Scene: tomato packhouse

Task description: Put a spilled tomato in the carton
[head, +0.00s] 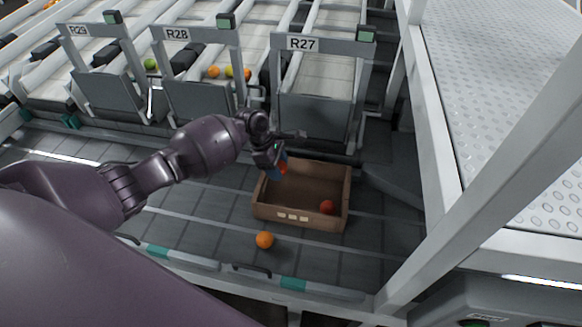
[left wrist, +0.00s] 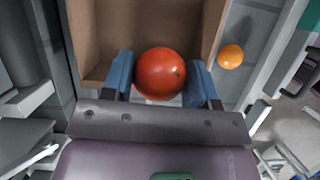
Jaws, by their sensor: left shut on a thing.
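My left gripper (head: 279,163) is shut on a red tomato (head: 283,168). In the left wrist view the blue fingers (left wrist: 160,82) press on both sides of this tomato (left wrist: 160,73). The gripper is at the left rear edge of the open brown carton (head: 265,211), with the tomato over or close to that edge. Another red tomato (head: 327,207) lies inside the carton at the front right. An orange tomato (head: 264,239) lies on the grey surface in front of the carton. It also shows in the left wrist view (left wrist: 230,56). My right gripper is not in view.
Grey chutes marked R29, R28 (head: 203,98) and R27 (head: 314,112) stand behind the carton. Several tomatoes lie on the lanes beyond. A white post (head: 470,165) and a perforated white platform (head: 505,80) are on the right. The surface left of the carton is clear.

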